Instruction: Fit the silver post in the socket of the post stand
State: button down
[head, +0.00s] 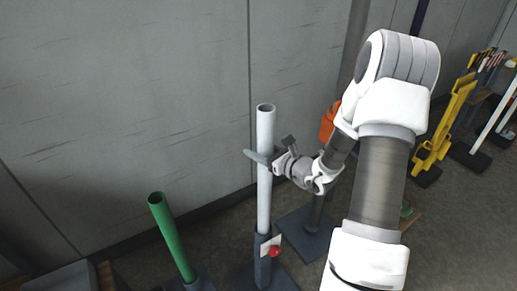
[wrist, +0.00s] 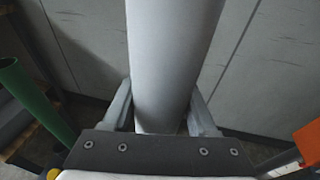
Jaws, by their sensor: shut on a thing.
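The silver post (head: 265,140) stands upright in the head view, a light grey tube with an open top. Its lower end meets the dark grey socket of the post stand (head: 263,262), which has a white tag and a red knob (head: 274,252) on its side. The post looks in line with the socket; how deep it sits inside I cannot tell. My gripper (head: 258,158) is shut on the post's middle from the right. In the wrist view the post (wrist: 172,60) fills the space between both fingers (wrist: 160,110). The stand is hidden there.
A green post (head: 172,237) leans slightly in a stand to the left, also seen in the wrist view (wrist: 30,95). An orange item (head: 328,122) is behind my arm. A grey wall (head: 130,100) runs close behind. Yellow barriers (head: 445,120) and more posts stand at the right.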

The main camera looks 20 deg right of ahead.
jog(key=shift+f+b, duration=1.5)
jog(key=shift+f, duration=0.6)
jog(key=shift+c, duration=2)
grip_release()
jog(key=o, duration=0.3)
jog(key=shift+f, duration=0.1)
jog(key=v, duration=1.7)
jog(key=shift+s+p, duration=0.2)
jog(key=shift+p, duration=0.25)
jog(key=shift+r, duration=0.2)
